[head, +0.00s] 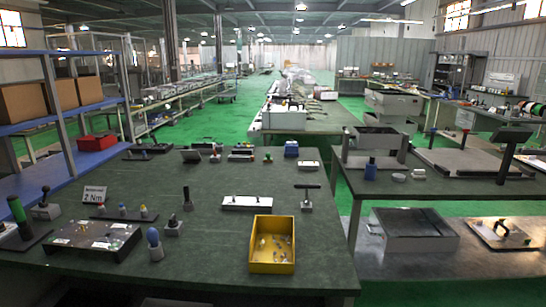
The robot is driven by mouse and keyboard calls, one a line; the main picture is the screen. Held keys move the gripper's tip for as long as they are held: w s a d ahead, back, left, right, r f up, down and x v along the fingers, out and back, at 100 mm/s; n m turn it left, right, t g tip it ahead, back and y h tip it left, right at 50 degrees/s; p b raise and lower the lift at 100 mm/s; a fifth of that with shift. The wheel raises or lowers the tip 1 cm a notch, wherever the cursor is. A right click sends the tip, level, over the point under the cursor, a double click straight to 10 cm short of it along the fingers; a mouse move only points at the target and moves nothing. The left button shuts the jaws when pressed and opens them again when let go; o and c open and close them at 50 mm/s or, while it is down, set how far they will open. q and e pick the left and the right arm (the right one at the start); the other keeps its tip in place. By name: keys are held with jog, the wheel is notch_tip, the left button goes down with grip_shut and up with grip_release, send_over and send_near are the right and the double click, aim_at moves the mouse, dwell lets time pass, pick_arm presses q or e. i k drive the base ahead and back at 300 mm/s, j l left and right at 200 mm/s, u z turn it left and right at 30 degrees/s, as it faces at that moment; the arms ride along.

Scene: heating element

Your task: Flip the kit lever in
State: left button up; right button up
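Several lever-like parts stand on the dark green table, and I cannot tell which one is the kit lever. A black T-shaped handle stands on a grey block (306,205) right of centre. A black upright handle (187,200) stands left of centre, and a dark knob on a grey block (173,227) is in front of it. Another block with a black lever (46,210) stands at the left. Neither of my grippers shows.
A yellow bin (257,262) with small metal parts sits near the table's front edge. A "2 Nm" sign (94,194), a flat plate (90,240) and a green-handled tool (17,212) lie left. Blue shelving (60,126) borders the left side.

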aim_at(46, 189)
jog(key=u, duration=1.45)
jog(key=i+j+z, duration=0.1)
jog(key=z, duration=0.25)
jog(key=i+j+z, duration=0.2)
jog(key=z, duration=0.15)
jog(key=i+j+z, duration=0.15)
jog(key=z, duration=0.2)
jog(key=i+j+z, duration=0.1)
jog(key=j, duration=0.2)
jog(key=i+j+z, duration=0.2)
jog(key=j, duration=0.45)
jog(key=i+j, duration=0.15)
jog(key=j, duration=0.25)
jog(key=i+j, duration=0.2)
jog(key=j, duration=0.15)
jog(key=i+j, duration=0.15)
jog(key=j, duration=0.25)
jog(key=i+j, duration=0.15)
jog(key=j, duration=0.25)
jog(key=i+l, duration=0.1)
jog(key=z, duration=0.05)
